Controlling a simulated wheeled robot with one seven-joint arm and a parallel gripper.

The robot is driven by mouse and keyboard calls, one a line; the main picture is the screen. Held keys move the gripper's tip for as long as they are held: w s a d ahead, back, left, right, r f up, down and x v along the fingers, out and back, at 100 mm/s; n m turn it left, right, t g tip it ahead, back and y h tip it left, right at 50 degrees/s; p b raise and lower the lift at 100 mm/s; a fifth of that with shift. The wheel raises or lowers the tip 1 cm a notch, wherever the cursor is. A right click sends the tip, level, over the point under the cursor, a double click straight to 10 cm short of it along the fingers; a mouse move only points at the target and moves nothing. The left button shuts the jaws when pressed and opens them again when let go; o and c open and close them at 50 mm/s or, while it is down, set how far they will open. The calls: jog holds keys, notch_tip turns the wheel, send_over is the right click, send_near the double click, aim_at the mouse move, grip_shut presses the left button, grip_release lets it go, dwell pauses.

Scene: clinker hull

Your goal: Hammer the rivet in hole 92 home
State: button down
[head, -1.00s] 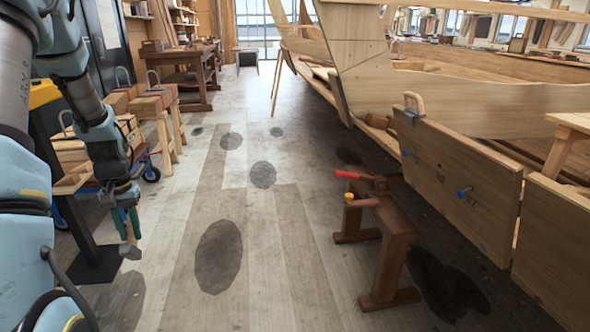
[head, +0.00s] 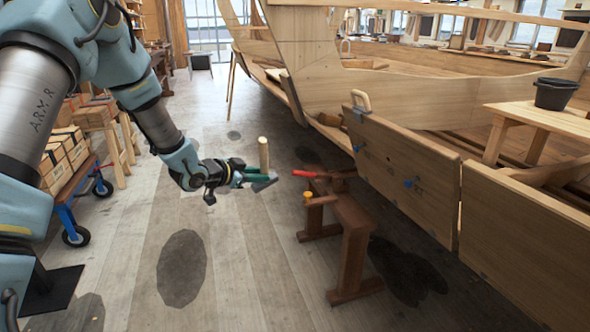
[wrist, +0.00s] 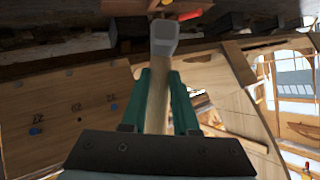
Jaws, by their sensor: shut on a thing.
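My gripper (head: 258,175) is shut on a hammer with a pale wooden handle (head: 263,152) and a grey head. In the wrist view the hammer head (wrist: 165,38) shows beyond the green fingertips, with the handle between them. The hammer is in open air, left of the hull and apart from it. The hull plank (head: 390,160) carries small dark number marks and two blue pieces, one near its middle (head: 411,183) and one at its left (head: 358,148). The marks are too small to read surely, so I cannot tell which is hole 92.
A dark brown stand (head: 355,235) with a red-handled tool (head: 308,174) and a yellow-ended piece stands between my gripper and the plank. A clamp (head: 360,101) sits on the plank's top edge. A blue cart (head: 70,210) stands at left. The floor in the middle is clear.

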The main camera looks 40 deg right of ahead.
jog(key=s+d+r+m+g+h, duration=0.2)
jog(key=s+d+r+m+g, duration=0.1)
jog(key=s+d, duration=0.6)
jog(key=shift+s+d+r+g, duration=0.35)
jog(key=shift+s+r+g, duration=0.15)
jog(key=shift+s+r, duration=0.4)
jog(key=shift+w+r+p, duration=0.15)
jog(key=shift+r+p, duration=0.05)
jog(key=shift+p, duration=0.1)
